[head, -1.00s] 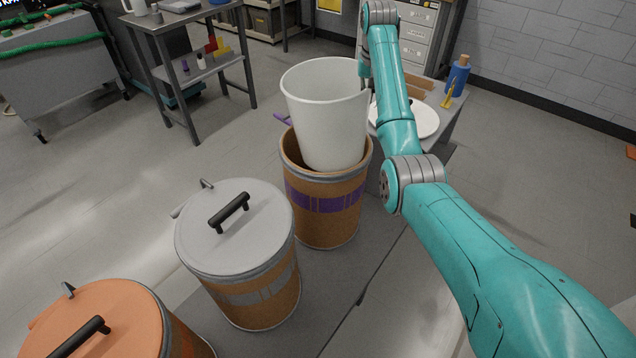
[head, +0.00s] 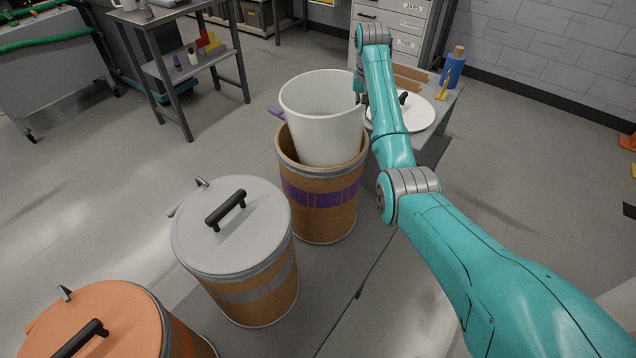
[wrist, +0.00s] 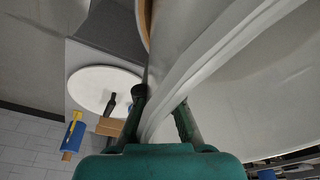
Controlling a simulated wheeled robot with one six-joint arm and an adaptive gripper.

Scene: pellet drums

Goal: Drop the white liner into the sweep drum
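The white liner (head: 325,125) is upright, its lower part inside the open brown drum with the purple band (head: 320,193). Most of the liner stands above the drum's rim; its bottom is hidden. No label on the drum is readable. My gripper (wrist: 162,103) is shut on the liner's rim, with one finger on each side of the wall in the wrist view. In the head view my gripper (head: 358,90) is at the right side of the liner's rim, partly hidden by my arm. The drum's edge (wrist: 144,22) also shows in the wrist view.
A grey-lidded drum (head: 232,225) and an orange-lidded drum (head: 95,325) stand nearer, at left. A white lid with a black handle (head: 408,113) lies on a low table behind my arm, near a blue bottle (head: 453,68). A metal table (head: 165,30) stands at back left.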

